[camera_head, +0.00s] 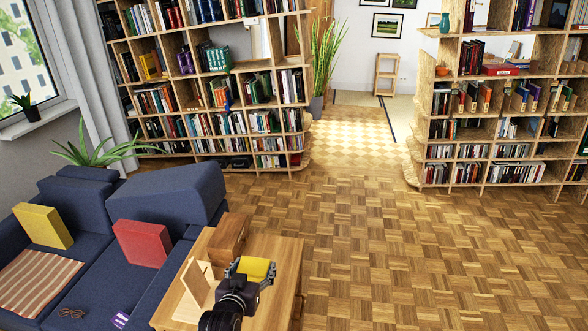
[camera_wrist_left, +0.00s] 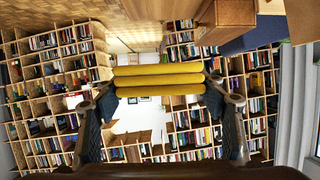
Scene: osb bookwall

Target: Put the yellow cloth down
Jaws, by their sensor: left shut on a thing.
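The yellow cloth (camera_head: 256,267) is folded or rolled into a thick bundle. In the left wrist view the cloth (camera_wrist_left: 158,79) spans the gap between the two fingers, showing several stacked rolls. My left gripper (camera_head: 250,276) is shut on it, and the wrist view shows the left gripper (camera_wrist_left: 160,90) with one finger at each end. In the head view the cloth is over the right part of the wooden table (camera_head: 284,249); its height above the top is hard to tell. My right gripper is out of view.
Parquet floor (camera_head: 420,260) is clear on the right.

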